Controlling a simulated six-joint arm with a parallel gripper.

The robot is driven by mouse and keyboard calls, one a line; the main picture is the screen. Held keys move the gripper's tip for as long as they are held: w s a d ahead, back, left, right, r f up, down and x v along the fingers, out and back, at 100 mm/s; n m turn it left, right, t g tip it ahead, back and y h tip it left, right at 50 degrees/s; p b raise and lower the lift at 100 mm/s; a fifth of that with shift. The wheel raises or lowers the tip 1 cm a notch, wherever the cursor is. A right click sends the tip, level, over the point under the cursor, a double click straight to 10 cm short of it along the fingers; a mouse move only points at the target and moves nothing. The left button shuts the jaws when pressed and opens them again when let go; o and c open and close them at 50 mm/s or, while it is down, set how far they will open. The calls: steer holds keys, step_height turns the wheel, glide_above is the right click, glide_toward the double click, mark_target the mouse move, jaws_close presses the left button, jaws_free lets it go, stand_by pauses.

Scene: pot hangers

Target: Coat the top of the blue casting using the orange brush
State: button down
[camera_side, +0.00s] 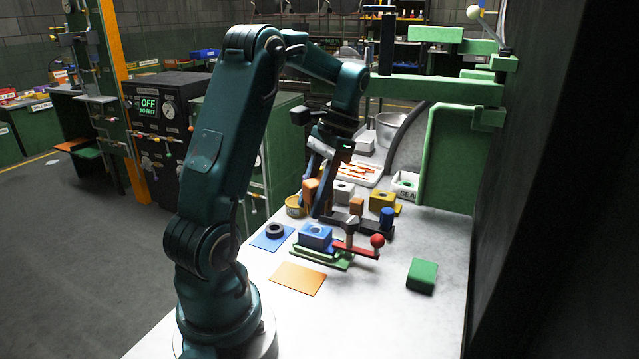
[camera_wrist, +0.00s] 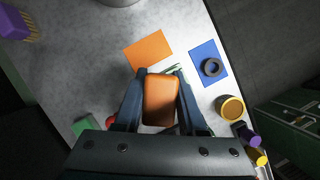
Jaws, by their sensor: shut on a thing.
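My gripper (camera_side: 317,203) is shut on the orange brush (camera_side: 310,187), whose orange block fills the space between the fingers in the wrist view (camera_wrist: 160,99). The brush's bristle end is hidden from both cameras. The blue casting (camera_side: 316,238) sits in a green fixture (camera_side: 318,256) with a red clamp arm (camera_side: 357,250) beside it. My gripper is above the casting in the side view; whether the brush touches it, I cannot tell. In the wrist view the brush and fingers hide the casting.
An orange sheet (camera_side: 298,278) and a blue sheet (camera_side: 262,243) with a dark ring (camera_side: 274,231) lie near the fixture.

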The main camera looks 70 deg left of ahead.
mark_target(306, 226)
steer(key=shift+r+m+y, duration=0.5)
steer(key=shift+r+m, duration=0.15)
steer(key=shift+m, duration=0.45)
steer(key=shift+f, duration=3.05)
step_height(306, 226, down, 2)
steer(key=shift+w+a+f, duration=0.1)
steer(key=shift+a, duration=0.05)
steer(key=shift+w+a, duration=1.5)
steer(key=shift+s+d, duration=1.6)
steer(key=shift+w+a, duration=1.65)
steer(key=shift+w, duration=0.05)
steer(key=shift+s+d, duration=1.7)
steer(key=shift+w+a, duration=0.25)
steer(key=shift+a, duration=0.65)
steer(key=shift+w+a, duration=0.2)
steer(key=shift+a, duration=0.65)
steer(key=shift+w+a, duration=0.25)
steer(key=shift+a, duration=0.65)
steer(key=shift+s+d, duration=1.65)
steer(key=shift+d, duration=0.05)
steer(key=shift+w+a, duration=1.7)
steer(key=shift+w, duration=0.05)
step_height(306, 226, up, 8)
steer(key=shift+r, duration=0.25)
